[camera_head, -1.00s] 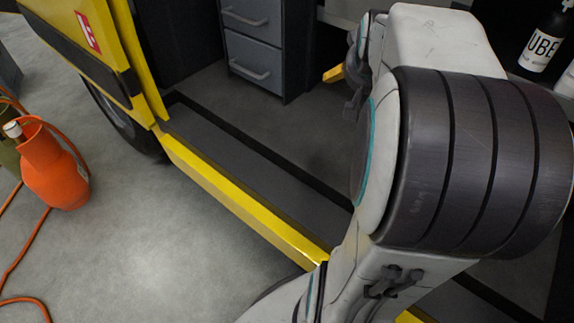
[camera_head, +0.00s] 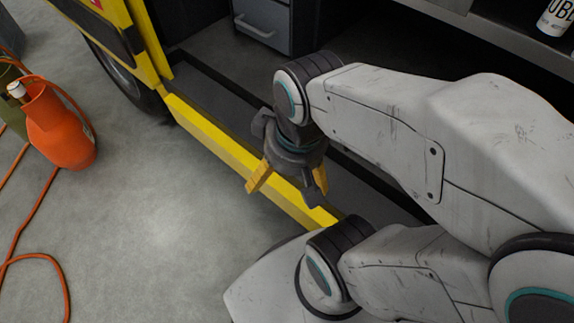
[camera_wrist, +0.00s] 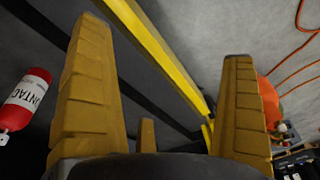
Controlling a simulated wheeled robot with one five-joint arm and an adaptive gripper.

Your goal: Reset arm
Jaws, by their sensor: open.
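My gripper (camera_head: 286,186) hangs pointing down over the yellow sill of the vehicle in the head view, with its fingers spread. In the wrist view its yellow fingers (camera_wrist: 170,80) stand wide apart with nothing between them, so it is open and empty. My arm is folded across the right half of the head view and hides part of the vehicle interior.
The yellow sill (camera_head: 240,155) runs below my gripper. A grey drawer unit (camera_head: 264,22) stands inside. A red extinguisher (camera_wrist: 24,100) shows in the wrist view.

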